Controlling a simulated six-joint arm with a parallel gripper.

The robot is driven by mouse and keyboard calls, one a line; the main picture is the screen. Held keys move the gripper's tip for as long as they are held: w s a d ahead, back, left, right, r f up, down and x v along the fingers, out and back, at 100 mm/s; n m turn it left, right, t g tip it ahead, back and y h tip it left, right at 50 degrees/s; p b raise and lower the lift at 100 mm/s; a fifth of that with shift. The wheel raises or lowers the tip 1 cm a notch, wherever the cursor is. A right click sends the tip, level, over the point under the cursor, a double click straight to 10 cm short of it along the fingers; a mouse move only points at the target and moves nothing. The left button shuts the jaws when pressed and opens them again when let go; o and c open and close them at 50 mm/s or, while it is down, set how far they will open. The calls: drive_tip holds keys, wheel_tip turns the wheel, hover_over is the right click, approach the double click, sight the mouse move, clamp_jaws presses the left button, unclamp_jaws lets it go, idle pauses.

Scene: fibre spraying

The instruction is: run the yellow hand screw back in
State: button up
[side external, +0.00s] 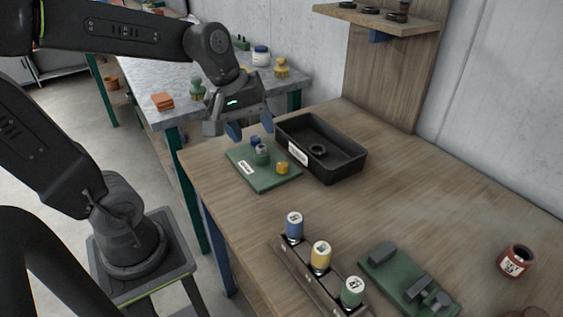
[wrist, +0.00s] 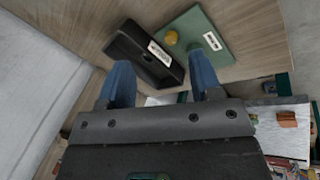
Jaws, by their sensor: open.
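The yellow hand screw (side external: 283,168) sits at the near right part of a green plate (side external: 263,183) on the wooden bench. In the wrist view the yellow screw (wrist: 172,37) shows as a round knob on the green plate (wrist: 196,22), beyond my fingertips. How far it is screwed in cannot be told. My gripper (side external: 251,129) has blue fingers and hangs above the far side of the plate, apart from the screw. It is open and empty, with its two fingers spread in the wrist view (wrist: 160,64).
A grey-green post (side external: 262,154) with a blue part by it stands on the plate. A black tray (side external: 345,168) holding a dark ring is right beside the plate. A rack of labelled bottles (side external: 320,256), a green fixture (side external: 405,280) and a red can (side external: 515,262) stand nearer.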

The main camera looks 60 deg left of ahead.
drive_tip(key=w+a+f+n+h, duration=0.1)
drive_tip(key=w+a+f+n, duration=0.2)
drive_tip(key=w+a+n, duration=0.35)
drive_tip(key=n+h, duration=0.1)
drive_tip(key=n, duration=0.8)
approach(282, 164)
drive_tip(key=x, duration=0.9)
drive_tip(key=shift+w+d+f, duration=0.1)
drive_tip(key=shift+g, duration=0.3)
drive_tip(key=c, duration=0.9)
